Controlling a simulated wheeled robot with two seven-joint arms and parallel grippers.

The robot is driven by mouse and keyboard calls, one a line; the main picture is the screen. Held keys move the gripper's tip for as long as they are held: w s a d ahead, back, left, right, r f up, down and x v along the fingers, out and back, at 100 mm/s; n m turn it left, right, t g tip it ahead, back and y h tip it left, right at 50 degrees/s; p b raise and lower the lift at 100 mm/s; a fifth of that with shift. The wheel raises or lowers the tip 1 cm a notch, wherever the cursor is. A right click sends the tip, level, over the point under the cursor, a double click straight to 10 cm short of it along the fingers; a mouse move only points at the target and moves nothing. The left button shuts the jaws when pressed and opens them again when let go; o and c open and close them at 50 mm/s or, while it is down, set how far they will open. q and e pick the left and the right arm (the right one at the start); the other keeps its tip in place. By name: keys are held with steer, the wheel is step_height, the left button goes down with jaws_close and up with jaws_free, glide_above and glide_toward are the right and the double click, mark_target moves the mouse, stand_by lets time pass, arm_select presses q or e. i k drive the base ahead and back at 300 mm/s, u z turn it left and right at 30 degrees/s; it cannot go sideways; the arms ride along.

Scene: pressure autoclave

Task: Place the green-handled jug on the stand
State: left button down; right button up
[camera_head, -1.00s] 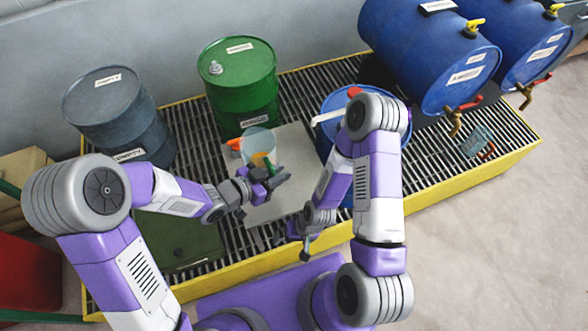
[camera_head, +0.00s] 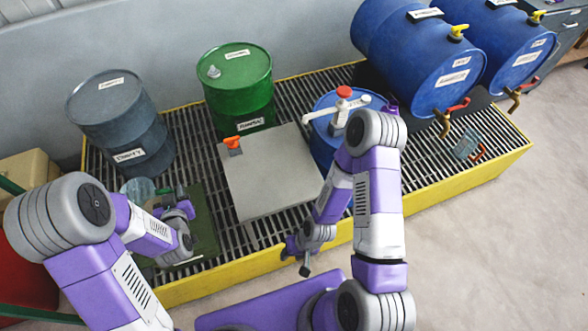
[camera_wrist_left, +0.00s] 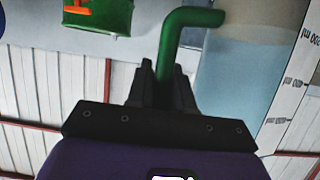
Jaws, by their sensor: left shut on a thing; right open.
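The green-handled jug (camera_head: 138,189) is at the left in the head view, partly hidden by my left arm. In the left wrist view it is a clear jug (camera_wrist_left: 245,85) with pale blue liquid and a green handle (camera_wrist_left: 168,55). My left gripper (camera_head: 183,203) is shut on that handle; its dark fingers (camera_wrist_left: 162,88) show in the wrist view. The jug appears over or beside a dark green surface (camera_head: 203,235); whether it touches anything is unclear. I cannot tell which surface is the stand; a grey square top (camera_head: 270,180) is bare in the middle. My right gripper (camera_head: 298,256) is open and empty near the front edge.
An orange item (camera_head: 233,142) sits at the grey top's back left corner. Grey (camera_head: 118,125), green (camera_head: 238,90) and blue (camera_head: 325,115) drums stand behind on the yellow-edged grating (camera_head: 440,185). A red-handled jug (camera_head: 466,147) is at the right, below the blue barrels' taps.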

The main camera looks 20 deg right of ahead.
mark_target(300, 163)
steer(key=k, duration=0.2)
steer(key=z, duration=1.1)
steer(key=i, duration=0.5)
steer(key=u, duration=0.05)
